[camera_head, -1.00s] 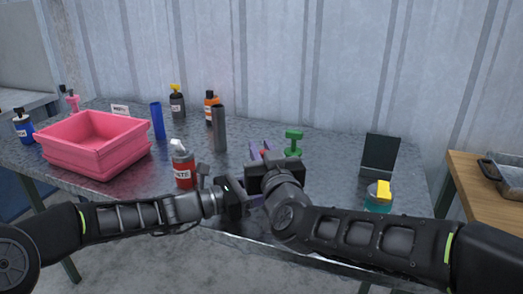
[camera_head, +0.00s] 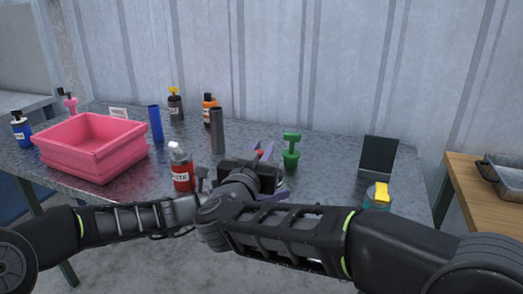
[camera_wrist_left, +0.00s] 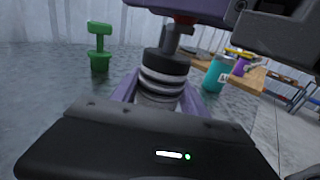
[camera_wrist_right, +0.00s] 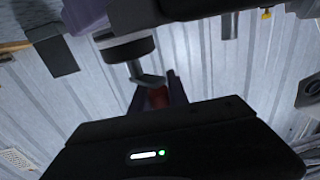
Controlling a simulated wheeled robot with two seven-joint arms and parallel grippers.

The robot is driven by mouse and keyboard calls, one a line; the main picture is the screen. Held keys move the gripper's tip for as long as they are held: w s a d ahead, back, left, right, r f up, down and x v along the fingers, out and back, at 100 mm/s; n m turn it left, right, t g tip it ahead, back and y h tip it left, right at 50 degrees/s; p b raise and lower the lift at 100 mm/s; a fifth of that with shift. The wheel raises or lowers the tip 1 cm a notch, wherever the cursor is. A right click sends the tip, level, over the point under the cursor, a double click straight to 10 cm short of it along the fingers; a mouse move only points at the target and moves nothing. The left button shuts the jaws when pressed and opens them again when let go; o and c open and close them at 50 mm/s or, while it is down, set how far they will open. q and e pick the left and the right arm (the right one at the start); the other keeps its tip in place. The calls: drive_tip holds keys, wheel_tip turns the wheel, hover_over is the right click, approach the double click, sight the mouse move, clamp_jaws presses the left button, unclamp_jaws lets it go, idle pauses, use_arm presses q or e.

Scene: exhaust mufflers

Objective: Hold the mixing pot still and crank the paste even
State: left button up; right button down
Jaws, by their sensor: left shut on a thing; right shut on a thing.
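The mixing pot (camera_wrist_left: 164,78), a dark cylinder with pale rings, stands between the purple fingers of my left gripper (camera_wrist_left: 163,92), which is shut on it. In the head view my right arm hides the pot and most of my left gripper. A grey crank arm (camera_wrist_right: 149,80) reaches from the pot's top (camera_wrist_right: 125,46) to a red knob (camera_wrist_right: 158,98). My right gripper (camera_wrist_right: 160,90) is shut on this crank knob, above the pot. The paste inside is not visible.
A red labelled bottle (camera_head: 182,172) stands just left of the grippers, a green stand (camera_head: 291,150) just behind right. A teal can with a yellow top (camera_head: 376,197) and a black panel (camera_head: 378,154) are at right. A pink bin (camera_head: 92,165) is at left.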

drive_tip(key=shift+r, duration=0.1)
drive_tip(key=c, duration=1.3)
unclamp_jaws()
drive_tip(key=shift+o, duration=0.2)
drive_tip(key=v, duration=1.2)
